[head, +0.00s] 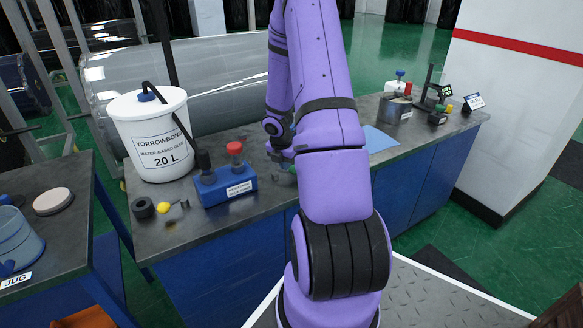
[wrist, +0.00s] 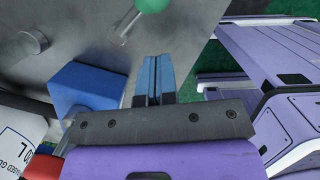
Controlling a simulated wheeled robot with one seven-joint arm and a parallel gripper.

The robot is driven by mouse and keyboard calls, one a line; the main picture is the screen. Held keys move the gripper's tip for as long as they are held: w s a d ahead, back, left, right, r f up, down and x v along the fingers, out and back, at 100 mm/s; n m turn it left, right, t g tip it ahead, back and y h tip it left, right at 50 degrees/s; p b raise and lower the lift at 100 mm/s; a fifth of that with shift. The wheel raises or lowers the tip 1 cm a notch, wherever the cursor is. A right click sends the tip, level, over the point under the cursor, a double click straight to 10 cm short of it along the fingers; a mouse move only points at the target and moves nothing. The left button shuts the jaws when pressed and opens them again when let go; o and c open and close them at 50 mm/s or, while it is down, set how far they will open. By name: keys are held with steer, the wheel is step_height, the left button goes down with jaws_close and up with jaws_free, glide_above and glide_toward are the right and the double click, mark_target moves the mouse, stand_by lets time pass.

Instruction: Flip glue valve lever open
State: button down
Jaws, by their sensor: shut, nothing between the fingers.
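My gripper (wrist: 153,78) shows its two blue fingertips pressed together in the wrist view, with nothing between them. In the head view it is mostly hidden behind my arm, just right of a blue block with a red knob (head: 235,149), a black knob and a white label. A blue block also shows in the wrist view (wrist: 90,84), left of the fingers. A green ball on a metal rod (wrist: 150,5) is at the top of that view, apart from the fingertips. I cannot tell which part is the glue valve lever. A white 20 L glue bucket (head: 150,135) stands left of the block.
The grey bench top (head: 262,195) carries a black ring (head: 143,208) and small yellow pieces (head: 163,208) at its left end. A metal pot (head: 396,108) and small gear stand at the far right. A large wrapped roll (head: 215,75) lies behind. A blue jug (head: 18,240) is at left.

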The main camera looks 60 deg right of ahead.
steer(key=v, duration=0.8)
steer(key=shift+a+r, duration=0.15)
steer(key=shift+r, duration=0.15)
steer(key=a+r+m+t+h, duration=0.1)
steer(key=a+r+m+t, duration=0.1)
steer(key=a+r+m, duration=1.25)
steer(key=s+a+r+m+t+y, duration=0.1)
steer(key=s+a+r+m, duration=0.1)
steer(key=s+a+r, duration=0.5)
steer(key=s+a+r+m+t+y, duration=0.2)
steer(key=s+a+r, duration=0.5)
steer(key=a, duration=0.6)
steer(key=shift+s, duration=0.8)
